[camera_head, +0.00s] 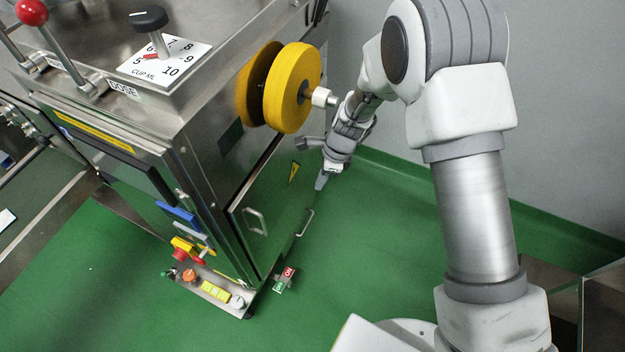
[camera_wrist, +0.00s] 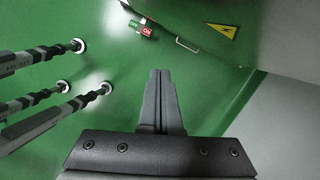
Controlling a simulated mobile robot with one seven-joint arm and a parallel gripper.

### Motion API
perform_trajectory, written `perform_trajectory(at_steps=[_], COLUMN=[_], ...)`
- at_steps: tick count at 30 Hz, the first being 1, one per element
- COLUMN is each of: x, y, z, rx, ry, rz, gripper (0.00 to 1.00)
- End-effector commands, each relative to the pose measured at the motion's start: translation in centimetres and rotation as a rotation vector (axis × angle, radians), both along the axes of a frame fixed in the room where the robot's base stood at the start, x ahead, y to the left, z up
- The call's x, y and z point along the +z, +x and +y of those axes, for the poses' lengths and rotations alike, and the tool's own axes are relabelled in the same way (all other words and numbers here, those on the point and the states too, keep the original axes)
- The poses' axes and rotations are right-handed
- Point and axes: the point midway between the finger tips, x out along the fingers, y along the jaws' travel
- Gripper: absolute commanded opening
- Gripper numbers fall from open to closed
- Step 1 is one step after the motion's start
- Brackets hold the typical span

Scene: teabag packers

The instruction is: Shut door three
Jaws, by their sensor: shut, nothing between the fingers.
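A shiny metal door panel (camera_head: 270,195) with a yellow warning triangle (camera_head: 294,173) is on the right side of the machine. A bar handle (camera_head: 305,222) shows near its front lower part; another handle shape (camera_head: 255,221) to the left may be a reflection. I see no door number and cannot tell how far the door stands open. My gripper (camera_head: 320,183) is shut and empty, pointing down just right of the panel. In the wrist view its closed fingers (camera_wrist: 160,75) are apart from the handle (camera_wrist: 187,45) and triangle (camera_wrist: 228,32).
The green floor (camera_head: 365,260) right of the machine is clear.

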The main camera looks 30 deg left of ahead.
Motion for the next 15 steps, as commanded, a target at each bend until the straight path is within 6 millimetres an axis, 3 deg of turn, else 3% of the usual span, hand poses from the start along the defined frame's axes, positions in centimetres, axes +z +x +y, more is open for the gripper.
perform_trajectory(at_steps=[2, 9, 15], x=[0.0, 5.7, 8.7], y=[0.7, 1.0, 1.1], z=[-0.9, -2.3, -3.1], rx=[-0.002, 0.002, 0.002], ry=[0.0, 0.001, 0.001], rz=[0.0, -0.002, -0.001], gripper=[0.0, 0.0, 0.0])
